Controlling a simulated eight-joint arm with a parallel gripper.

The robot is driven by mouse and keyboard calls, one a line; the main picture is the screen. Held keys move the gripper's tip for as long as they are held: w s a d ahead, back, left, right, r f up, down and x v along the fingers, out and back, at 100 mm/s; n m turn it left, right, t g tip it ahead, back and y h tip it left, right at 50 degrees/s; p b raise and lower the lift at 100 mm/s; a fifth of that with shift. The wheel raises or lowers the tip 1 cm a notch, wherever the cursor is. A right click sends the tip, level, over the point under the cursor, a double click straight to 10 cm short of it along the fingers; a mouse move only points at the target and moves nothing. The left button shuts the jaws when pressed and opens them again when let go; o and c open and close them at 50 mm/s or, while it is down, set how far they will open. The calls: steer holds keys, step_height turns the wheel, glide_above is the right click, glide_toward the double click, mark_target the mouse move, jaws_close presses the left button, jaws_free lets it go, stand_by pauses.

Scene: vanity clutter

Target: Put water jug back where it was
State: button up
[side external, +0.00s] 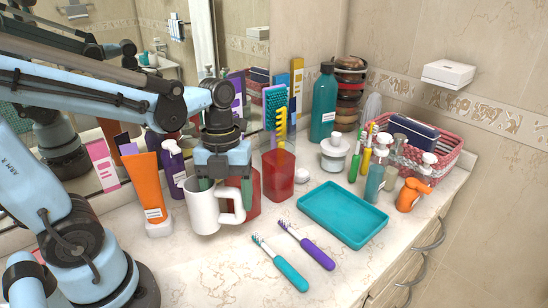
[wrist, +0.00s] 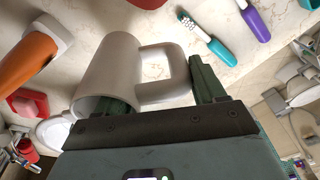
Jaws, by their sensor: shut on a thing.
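The water jug is a white, mug-like vessel (side external: 203,211) with a square handle, upright at the front left of the counter in the side external view. My gripper (side external: 226,187) points down over it and is shut on it. In the wrist view the jug (wrist: 112,68) lies under my gripper (wrist: 160,92), with one finger inside its rim and the other beyond the handle, so wall and handle are between the fingers. I cannot tell whether the jug's base touches the counter.
An orange tube (side external: 150,187) stands left of the jug. A red see-through holder (side external: 278,178) with a comb and brush stands behind right. Purple (side external: 309,248) and teal (side external: 283,268) toothbrushes and a teal tray (side external: 340,238) lie to the right. The front counter is clear.

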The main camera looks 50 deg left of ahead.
steer(key=shift+w+a+f, duration=0.15)
steer(key=shift+a+f, duration=0.15)
steer(key=shift+f, duration=0.55)
steer(key=shift+w+a+f, duration=0.2)
steer(key=shift+a+f, duration=0.1)
steer(key=shift+f, duration=0.6)
steer(key=shift+w+a+f, duration=0.15)
steer(key=shift+a+f, duration=0.15)
steer(key=shift+f, duration=0.55)
steer(key=shift+f, duration=0.1)
steer(key=o, duration=1.5)
steer(key=shift+f, duration=0.1)
